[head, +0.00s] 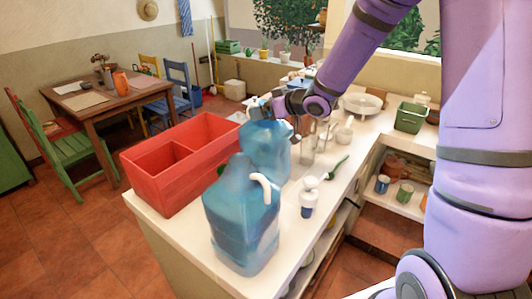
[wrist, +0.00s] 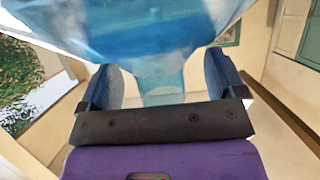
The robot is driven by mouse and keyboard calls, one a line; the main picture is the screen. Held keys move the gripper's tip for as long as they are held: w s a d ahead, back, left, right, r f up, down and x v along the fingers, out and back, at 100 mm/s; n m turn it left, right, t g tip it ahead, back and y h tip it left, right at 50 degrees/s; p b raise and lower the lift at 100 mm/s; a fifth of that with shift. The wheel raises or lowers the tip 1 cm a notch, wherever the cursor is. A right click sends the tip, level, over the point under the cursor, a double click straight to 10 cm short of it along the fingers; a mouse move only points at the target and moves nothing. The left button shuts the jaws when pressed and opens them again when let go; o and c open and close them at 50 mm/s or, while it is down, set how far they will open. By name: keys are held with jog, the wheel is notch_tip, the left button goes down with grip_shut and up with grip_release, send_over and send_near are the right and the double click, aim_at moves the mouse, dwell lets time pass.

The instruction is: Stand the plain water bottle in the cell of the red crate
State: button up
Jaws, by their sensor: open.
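Two large translucent blue water bottles stand on the white counter. The front one (head: 242,225) has a white handle on its side. The rear one (head: 267,155) shows no handle, so I take it as the plain bottle; its top is partly hidden by my gripper (head: 259,108). My gripper reaches in from the right at the rear bottle's neck. In the wrist view, my open gripper (wrist: 163,85) has one blue finger on each side of the bottle neck, with the blue body (wrist: 145,35) beyond. Contact cannot be told. The red crate (head: 180,188), with a divider and visible empty space, stands left of the bottles.
A green basket (head: 410,117) stands at the far right.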

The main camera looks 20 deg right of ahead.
jog(key=c, duration=1.3)
jog(key=shift+c, duration=0.2)
jog(key=shift+r, duration=0.1)
